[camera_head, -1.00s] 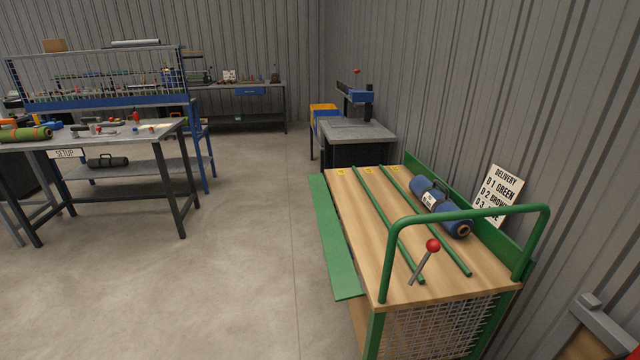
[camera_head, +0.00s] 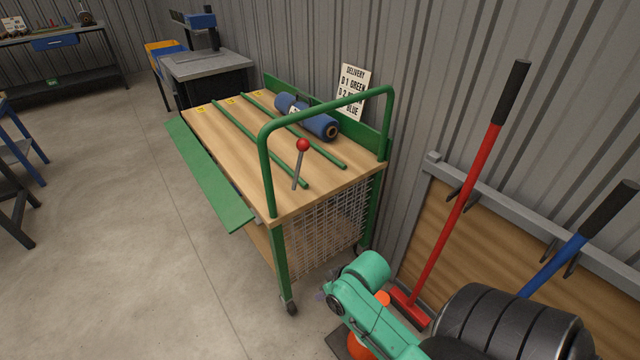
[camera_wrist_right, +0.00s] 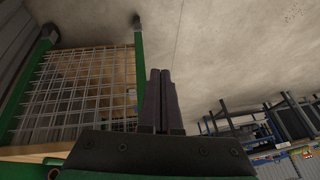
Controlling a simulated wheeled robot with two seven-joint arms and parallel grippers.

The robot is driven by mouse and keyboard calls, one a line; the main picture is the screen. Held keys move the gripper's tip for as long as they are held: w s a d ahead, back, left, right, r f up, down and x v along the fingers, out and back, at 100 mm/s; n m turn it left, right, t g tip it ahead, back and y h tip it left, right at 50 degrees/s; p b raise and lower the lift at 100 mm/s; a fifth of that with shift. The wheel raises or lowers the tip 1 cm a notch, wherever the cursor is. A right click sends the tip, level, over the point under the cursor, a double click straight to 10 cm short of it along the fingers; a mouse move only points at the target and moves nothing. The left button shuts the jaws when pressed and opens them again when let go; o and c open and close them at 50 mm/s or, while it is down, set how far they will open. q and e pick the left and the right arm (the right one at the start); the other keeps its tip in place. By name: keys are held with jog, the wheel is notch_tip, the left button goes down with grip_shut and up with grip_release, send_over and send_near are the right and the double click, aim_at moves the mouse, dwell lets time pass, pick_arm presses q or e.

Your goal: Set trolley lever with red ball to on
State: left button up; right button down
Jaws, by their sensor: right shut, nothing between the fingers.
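The trolley (camera_head: 248,164) has a wooden top, green frame and wire mesh end. Its lever, a grey rod with a red ball (camera_head: 303,145), stands on the top near the handle end, leaning slightly to the right. I see no on or off mark beside it. My right arm is low at the bottom of the head view, in front of the mesh end and below the lever. The right gripper's dark fingers (camera_wrist_right: 160,97) are together and empty in the right wrist view, beside the mesh and apart from the lever. My left gripper is not in view.
A green handle bar (camera_head: 330,108) arches over the lever's end. A delivery sign (camera_head: 353,91) stands behind. A red broom (camera_head: 462,195) and a blue-handled tool lean at right.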

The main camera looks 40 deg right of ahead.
jog(key=w+d+r+m+t+h, duration=0.1)
jog(key=w+d+r+m+t, duration=0.5)
jog(key=d+r+m, duration=0.45)
jog(key=w+d+r+m+t, duration=0.6)
jog(key=d+r+m+t, duration=0.15)
jog(key=d+r, duration=0.45)
notch_tip(320, 180, up, 2)
jog(key=p, duration=0.6)
send_over(299, 166)
jog(key=s+d, duration=0.3)
jog(key=d, duration=0.2)
jog(key=shift+w+d+m+g+b, duration=0.15)
jog(key=shift+w+m+g+b, duration=0.1)
jog(key=shift+m+g+b, duration=0.15)
